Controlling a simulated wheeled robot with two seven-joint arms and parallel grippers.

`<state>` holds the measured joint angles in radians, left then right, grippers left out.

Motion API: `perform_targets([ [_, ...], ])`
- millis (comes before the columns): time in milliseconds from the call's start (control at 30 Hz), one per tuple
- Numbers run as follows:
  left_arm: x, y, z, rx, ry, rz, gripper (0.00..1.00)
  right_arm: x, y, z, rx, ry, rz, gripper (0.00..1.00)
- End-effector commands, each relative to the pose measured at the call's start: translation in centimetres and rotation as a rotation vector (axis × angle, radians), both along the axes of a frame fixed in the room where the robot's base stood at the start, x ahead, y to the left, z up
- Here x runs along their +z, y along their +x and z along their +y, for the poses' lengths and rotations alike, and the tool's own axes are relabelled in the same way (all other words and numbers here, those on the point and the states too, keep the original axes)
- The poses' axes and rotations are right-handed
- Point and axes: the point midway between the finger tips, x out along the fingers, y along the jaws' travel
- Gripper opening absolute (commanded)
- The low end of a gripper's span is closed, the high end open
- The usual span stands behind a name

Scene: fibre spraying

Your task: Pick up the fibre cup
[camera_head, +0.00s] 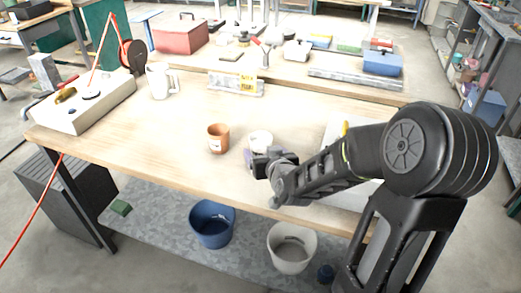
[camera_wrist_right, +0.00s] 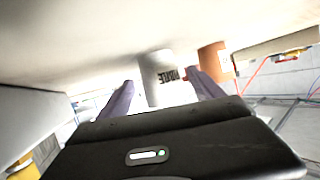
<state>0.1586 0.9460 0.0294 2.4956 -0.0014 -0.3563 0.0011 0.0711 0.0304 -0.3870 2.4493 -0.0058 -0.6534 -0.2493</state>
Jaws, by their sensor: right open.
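The fibre cup (camera_head: 260,138) is a white cup standing on the wooden table, just beyond my right gripper (camera_head: 262,158), which covers its lower part in the head view. In the right wrist view the fibre cup (camera_wrist_right: 157,72) shows dark lettering, partly cut by a finger. It appears between the two spread fingers of my right gripper (camera_wrist_right: 163,92). The gripper is open; I cannot tell whether either finger touches the cup. My left gripper is not in view.
An orange-brown cup (camera_head: 217,140) stands close to the left of the fibre cup. A white jug (camera_head: 159,81) stands farther back left. A pale board (camera_head: 340,137) lies right, partly behind my arm. Blue (camera_head: 211,226) and white (camera_head: 290,250) buckets sit on the lower shelf.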

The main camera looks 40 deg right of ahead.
Motion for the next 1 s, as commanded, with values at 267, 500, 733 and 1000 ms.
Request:
perform_targets([
  [267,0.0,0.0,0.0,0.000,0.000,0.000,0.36,-0.2,0.5,-0.2,0.000,0.001,0.000,0.76],
  [500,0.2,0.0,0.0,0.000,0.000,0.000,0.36,-0.4,1.4,-0.4,0.000,-0.001,0.001,0.76],
  [733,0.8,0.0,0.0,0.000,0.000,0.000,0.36,-1.4,4.3,-1.4,0.000,-0.002,0.002,0.76],
  [1000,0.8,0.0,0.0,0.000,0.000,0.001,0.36,-1.8,5.2,-1.7,0.000,0.000,0.000,0.76],
])
